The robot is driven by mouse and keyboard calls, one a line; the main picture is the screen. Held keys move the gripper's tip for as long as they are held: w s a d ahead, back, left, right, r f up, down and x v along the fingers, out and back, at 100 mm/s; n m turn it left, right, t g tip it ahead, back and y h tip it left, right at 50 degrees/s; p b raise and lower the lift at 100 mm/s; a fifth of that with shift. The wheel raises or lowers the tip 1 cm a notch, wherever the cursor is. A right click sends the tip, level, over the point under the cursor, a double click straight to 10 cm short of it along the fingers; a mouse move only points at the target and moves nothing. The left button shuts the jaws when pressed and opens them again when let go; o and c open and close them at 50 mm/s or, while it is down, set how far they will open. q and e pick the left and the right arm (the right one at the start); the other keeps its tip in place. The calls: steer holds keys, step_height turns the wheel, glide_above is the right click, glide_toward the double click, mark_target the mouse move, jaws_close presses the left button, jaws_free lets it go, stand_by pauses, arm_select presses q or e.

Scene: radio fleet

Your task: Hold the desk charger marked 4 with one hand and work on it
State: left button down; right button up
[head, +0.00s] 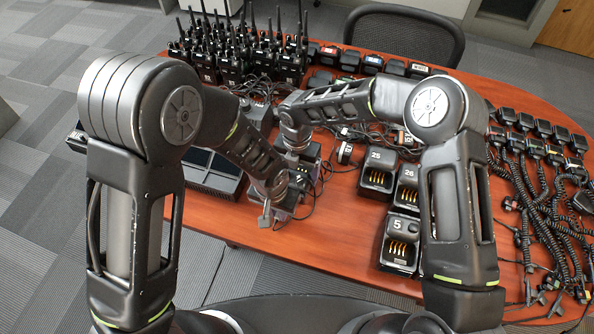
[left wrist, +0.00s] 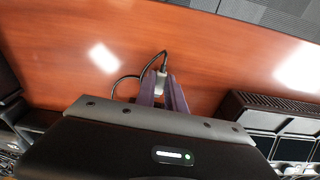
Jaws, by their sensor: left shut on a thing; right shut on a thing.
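A dark desk charger (head: 311,152) stands on the table between the arms, partly covered by them. Its number does not show, so I cannot tell whether it is marked 4. My right gripper (head: 296,160) is shut at this charger, with its fingertips largely hidden. My left gripper (head: 266,216) is lower, near the front edge of the table. In the left wrist view, its fingers (left wrist: 163,96) are shut on a small grey cable plug (left wrist: 160,80). A black cable (left wrist: 128,78) loops from the plug. The wood around the plug is bare.
Chargers marked 25 (head: 377,177), 26 (head: 406,185) and 5 (head: 399,243) stand to the right. A black multi-slot unit (head: 212,175) is on the left. Radios (head: 240,60) crowd the back left. Coiled-cord microphones (head: 540,190) cover the right side. Loose cables lie around the middle.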

arm_select(q)
steer(key=shift+s+a, duration=0.2)
steer(key=shift+s, duration=0.35)
steer(key=shift+s+a, duration=0.2)
steer(key=shift+s, duration=0.35)
steer(key=m, duration=0.1)
glide_toward(326, 229)
steer(key=a+f, duration=0.1)
steer(key=w+a+f, duration=0.1)
steer(key=a, duration=0.1)
steer(key=w+a+f, duration=0.1)
steer(key=shift+w+a+f, duration=0.1)
steer(key=shift+a, duration=0.15)
steer(key=shift+n, duration=0.6)
steer(key=d+r, duration=0.2)
steer(key=d, duration=0.1)
steer(key=s+d+r, duration=0.1)
steer(key=d, duration=0.1)
steer(key=shift+d, duration=0.2)
steer(key=shift+s+a+r+n, duration=0.1)
steer(key=shift+r+n, duration=0.05)
steer(key=shift+n, duration=0.3)
steer(key=shift+s+a+r+n, duration=0.1)
steer(key=shift+a+r+n, duration=0.05)
steer(key=shift+n, duration=0.3)
steer(key=shift+f, duration=0.1)
steer(key=shift+f, duration=3.4)
